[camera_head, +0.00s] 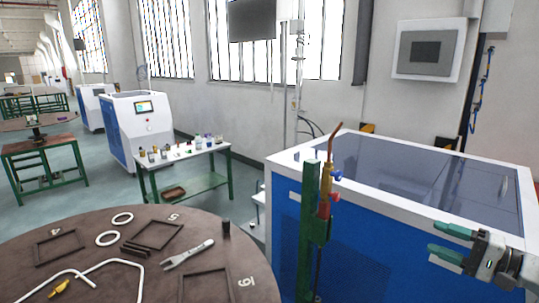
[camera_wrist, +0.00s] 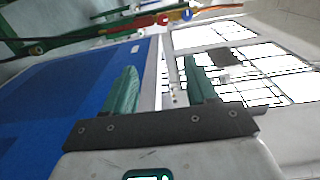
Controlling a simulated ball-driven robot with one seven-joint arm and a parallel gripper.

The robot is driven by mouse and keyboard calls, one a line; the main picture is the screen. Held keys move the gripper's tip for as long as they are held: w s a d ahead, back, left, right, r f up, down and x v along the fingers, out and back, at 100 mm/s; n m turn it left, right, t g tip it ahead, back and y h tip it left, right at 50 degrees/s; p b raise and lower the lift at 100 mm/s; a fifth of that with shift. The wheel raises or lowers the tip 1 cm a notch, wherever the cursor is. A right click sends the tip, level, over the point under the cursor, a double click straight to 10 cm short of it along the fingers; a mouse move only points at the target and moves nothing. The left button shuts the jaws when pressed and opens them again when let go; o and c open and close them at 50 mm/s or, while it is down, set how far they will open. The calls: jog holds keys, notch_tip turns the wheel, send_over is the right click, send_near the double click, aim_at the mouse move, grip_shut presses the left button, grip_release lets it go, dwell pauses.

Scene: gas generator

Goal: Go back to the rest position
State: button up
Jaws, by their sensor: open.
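My gripper (camera_head: 452,243) is at the lower right in the head view, in front of the blue and white machine. Its two green fingers point left and stand apart with nothing between them. In the wrist view the gripper (camera_wrist: 160,88) also shows open and empty, with the blue machine side behind it at left and the windows at right. A torch (camera_head: 325,190) with a copper-coloured tip, red and blue knobs stands at a green post (camera_head: 308,225), left of my gripper and apart from it.
The blue and white machine (camera_head: 282,166) with a dark glass top fills the right. A round brown table (camera_head: 130,240) with frames, rings and a wrench-like tool is at lower left. A small white table (camera_head: 224,148) with bottles stands behind. Green floor is free between them.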

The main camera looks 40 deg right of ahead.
jog(key=w+a+f+n+g+y, duration=0.1)
jog(key=w+a+f+n+g, duration=0.15)
jog(key=a+f, duration=0.55)
jog(key=w+a+f+n+g+b, duration=0.1)
jog(key=w+a+f+n+g, duration=0.2)
jog(key=a+f, duration=0.45)
jog(key=w+a+f+n+g+y, duration=0.1)
jog(key=w+a+f+g, duration=0.2)
jog(key=a+f+g, duration=0.35)
jog(key=s+a+f+n+g+h, duration=0.2)
jog(key=s+a+f+n, duration=0.2)
jog(key=s+a+n, duration=0.1)
jog(key=s+a+f+n+g+h+b, duration=0.1)
jog(key=s+a+f+n+g, duration=0.1)
jog(key=s+a+f+n, duration=0.2)
jog(key=s+a+n, duration=0.1)
jog(key=s+a, duration=0.2)
jog(key=a, duration=0.2)
jog(key=shift+a+f+g+h, duration=0.35)
jog(key=shift+g+h, duration=0.05)
